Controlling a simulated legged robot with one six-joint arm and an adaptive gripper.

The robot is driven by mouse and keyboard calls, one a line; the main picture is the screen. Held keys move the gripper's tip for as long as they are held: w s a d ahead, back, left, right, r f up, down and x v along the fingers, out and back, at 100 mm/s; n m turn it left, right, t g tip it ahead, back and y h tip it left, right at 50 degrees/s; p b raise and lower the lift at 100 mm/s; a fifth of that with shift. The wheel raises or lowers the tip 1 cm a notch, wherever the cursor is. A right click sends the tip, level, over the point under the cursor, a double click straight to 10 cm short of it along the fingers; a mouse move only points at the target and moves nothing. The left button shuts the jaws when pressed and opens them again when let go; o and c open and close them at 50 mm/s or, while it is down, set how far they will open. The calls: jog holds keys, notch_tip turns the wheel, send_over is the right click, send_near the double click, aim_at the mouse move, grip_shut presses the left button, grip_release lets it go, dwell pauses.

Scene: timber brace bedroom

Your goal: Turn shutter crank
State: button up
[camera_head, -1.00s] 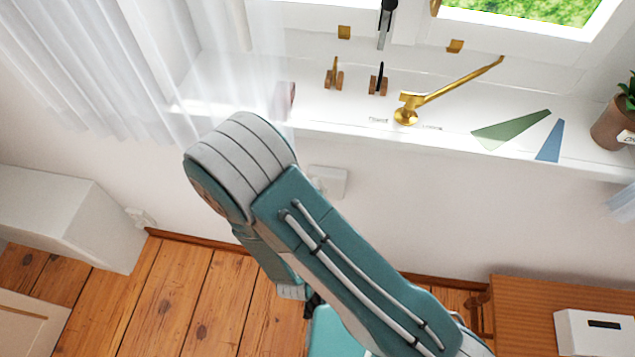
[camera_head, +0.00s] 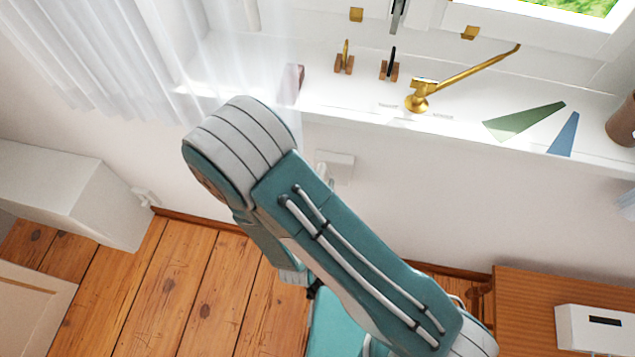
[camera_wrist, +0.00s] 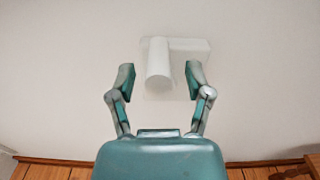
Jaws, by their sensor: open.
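A brass crank-like lever (camera_head: 468,72) with a round base stands on the white window sill, its long arm slanting up to the right. Below the sill, a white wall fixture (camera_head: 335,167) is mounted on the wall, partly hidden by my arm. In the wrist view a white plate (camera_wrist: 190,52) with a thick white cylinder (camera_wrist: 159,65) jutting out lies straight ahead. My gripper (camera_wrist: 160,80) is open and empty, one finger on each side of the cylinder in the picture. I see no contact. In the head view my arm hides the fingers.
A sheer curtain (camera_head: 160,60) hangs at the left. A wooden cabinet (camera_head: 530,290) with a white box (camera_head: 600,328) stands lower right. The plank floor (camera_head: 190,290) is clear.

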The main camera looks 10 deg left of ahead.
jog(key=s, duration=1.2)
jog(key=shift+a, duration=0.25)
